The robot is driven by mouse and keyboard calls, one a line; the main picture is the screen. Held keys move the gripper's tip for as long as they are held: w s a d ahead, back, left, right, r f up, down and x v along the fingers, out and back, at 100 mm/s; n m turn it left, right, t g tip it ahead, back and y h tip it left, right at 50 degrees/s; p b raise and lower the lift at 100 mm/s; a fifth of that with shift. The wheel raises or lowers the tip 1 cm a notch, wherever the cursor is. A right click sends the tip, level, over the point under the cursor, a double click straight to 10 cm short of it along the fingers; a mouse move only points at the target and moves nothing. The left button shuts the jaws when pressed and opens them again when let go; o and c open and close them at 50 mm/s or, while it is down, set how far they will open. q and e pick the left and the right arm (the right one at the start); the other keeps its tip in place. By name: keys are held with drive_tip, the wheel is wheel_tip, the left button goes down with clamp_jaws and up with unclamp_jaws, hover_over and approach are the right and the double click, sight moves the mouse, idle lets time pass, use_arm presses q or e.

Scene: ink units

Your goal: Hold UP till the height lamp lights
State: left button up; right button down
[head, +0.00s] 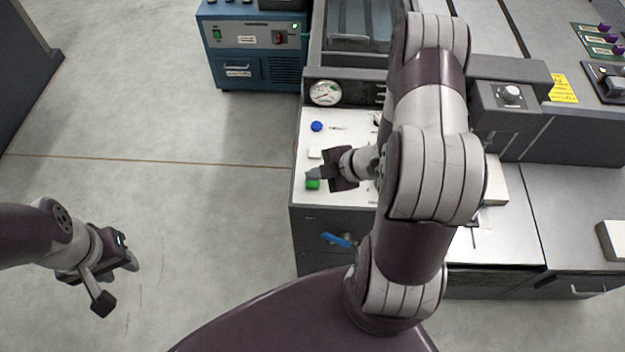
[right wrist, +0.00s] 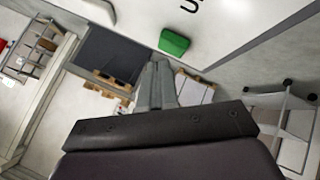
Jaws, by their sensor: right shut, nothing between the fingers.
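The green button (head: 313,185) is on the white panel (head: 342,187) of the grey machine, near its front left corner. In the right wrist view the green button (right wrist: 174,42) sits beside a black letter "U"; the rest of the word is cut off. My right gripper (head: 309,174) is shut and empty, its tips close to the green button. In the right wrist view its fingers (right wrist: 155,68) end just short of the button in the picture; contact is not visible. My left gripper (head: 130,263) hangs over bare floor, its jaw state unclear. I cannot make out a height lamp.
A blue button (head: 317,126), a white button (head: 315,154) and a dial gauge (head: 324,93) are further back on the machine. A blue handle (head: 339,240) is on its front. A blue cabinet (head: 251,45) stands behind left. My right arm hides part of the panel.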

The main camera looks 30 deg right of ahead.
sight(316, 183)
drive_tip(key=shift+f, duration=0.35)
drive_tip(key=shift+f+b, duration=0.45)
drive_tip(key=shift+b, duration=0.05)
idle(0.4)
drive_tip(key=shift+r, duration=0.15)
idle(4.4)
drive_tip(key=shift+r+p, duration=0.75)
drive_tip(key=shift+p, duration=0.1)
wheel_tip(316, 183, up, 5)
drive_tip(key=p, duration=0.5)
drive_tip(key=shift+r, duration=0.1)
